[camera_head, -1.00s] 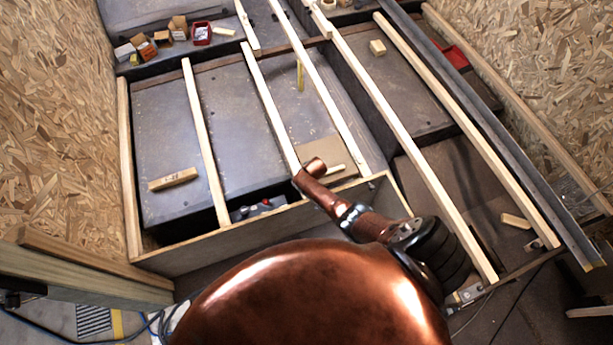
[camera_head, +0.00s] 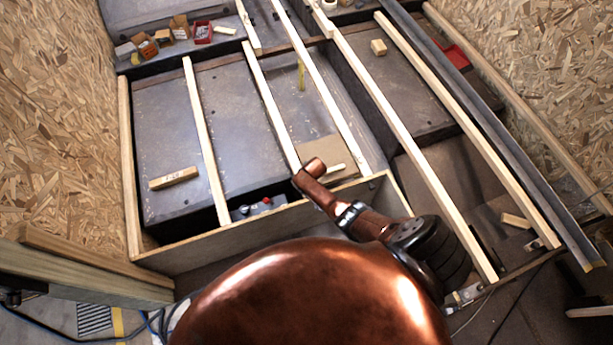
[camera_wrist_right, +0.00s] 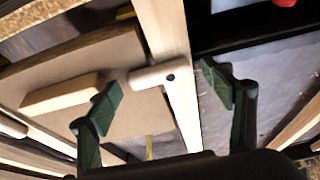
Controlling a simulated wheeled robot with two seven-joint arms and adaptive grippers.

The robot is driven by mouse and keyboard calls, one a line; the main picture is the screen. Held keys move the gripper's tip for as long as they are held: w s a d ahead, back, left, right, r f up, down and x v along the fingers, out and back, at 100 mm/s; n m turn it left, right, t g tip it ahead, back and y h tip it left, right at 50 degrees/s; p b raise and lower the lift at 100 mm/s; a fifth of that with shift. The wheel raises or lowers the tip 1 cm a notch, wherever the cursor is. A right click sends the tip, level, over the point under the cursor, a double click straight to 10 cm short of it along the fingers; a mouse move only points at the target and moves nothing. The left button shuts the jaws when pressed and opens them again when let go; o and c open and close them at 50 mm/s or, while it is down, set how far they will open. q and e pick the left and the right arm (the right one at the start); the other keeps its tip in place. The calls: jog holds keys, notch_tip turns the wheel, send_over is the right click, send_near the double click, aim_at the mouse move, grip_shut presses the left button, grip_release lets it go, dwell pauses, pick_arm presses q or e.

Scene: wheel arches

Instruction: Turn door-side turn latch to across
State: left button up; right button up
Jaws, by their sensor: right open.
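In the right wrist view a short rounded wooden piece (camera_wrist_right: 158,76) with a dark pivot hole seems to be the turn latch. It lies crosswise on a pale batten (camera_wrist_right: 162,28) and sticks out left over a plywood panel (camera_wrist_right: 125,50). My right gripper (camera_wrist_right: 168,93) is open, with one dark green finger on each side of the latch; I see no contact with it. In the head view my copper arm hides the gripper and the latch. My left gripper is not in view.
A loose wooden block (camera_wrist_right: 62,95) lies on the panel. A box with a red button (camera_head: 267,201) sits near the frame's front board (camera_head: 230,235). Long battens (camera_head: 205,140) cross the grey floor panels. Small boxes (camera_head: 178,27) stand at the back left.

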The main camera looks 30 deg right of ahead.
jog(key=v, duration=1.2)
dwell(0.3)
dwell(0.4)
jog(key=s+f+n+g, duration=0.2)
jog(key=s+f, duration=2)
jog(key=s, duration=0.2)
jog(key=s+a+f, duration=0.1)
jog(key=s+f, duration=0.2)
jog(key=s, duration=0.7)
jog(key=s+a+f+n+g, duration=0.1)
jog(key=s+f, duration=0.2)
jog(key=s, duration=0.7)
jog(key=s+a+f+n+y, duration=0.1)
jog(key=s+a+f, duration=0.1)
jog(key=s, duration=0.8)
jog(key=shift+s+f+g, duration=0.15)
jog(key=shift+f+g, duration=0.25)
jog(key=shift+f, duration=0.1)
jog(key=shift+c, duration=0.5)
